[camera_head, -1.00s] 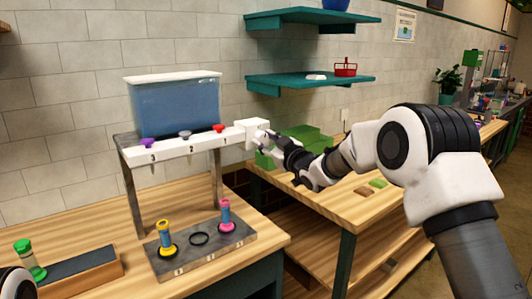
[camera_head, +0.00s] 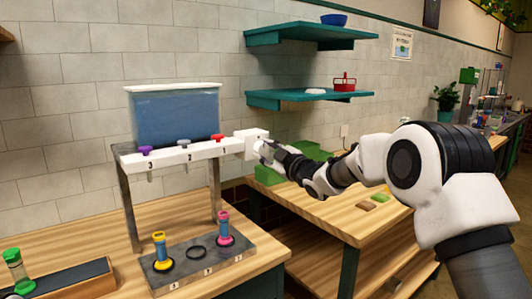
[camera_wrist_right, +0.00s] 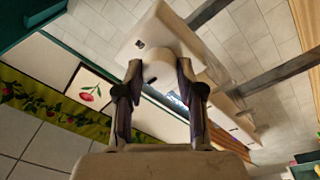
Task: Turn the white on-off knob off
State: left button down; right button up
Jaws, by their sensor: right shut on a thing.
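The white on-off knob (camera_wrist_right: 159,72) sits on the end of a white box (camera_head: 252,139) at the right end of the dispenser's white bar. My right gripper (camera_head: 262,148) is at this end of the box, reaching in from the right. In the right wrist view, my right gripper (camera_wrist_right: 158,84) has one finger on each side of the knob and is shut on it. The knob's position mark is too small to read. My left gripper is not in view.
A blue tank (camera_head: 176,115) stands on the dispenser above purple, grey and red valves. Yellow and pink tubes stand in a grey rack (camera_head: 215,262) below. Green blocks (camera_head: 300,160) lie on the bench behind my right arm. Teal shelves (camera_head: 312,95) hang above.

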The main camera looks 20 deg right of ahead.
jog(key=o, duration=1.1)
jog(key=shift+o, duration=0.2)
jog(key=v, duration=1.2)
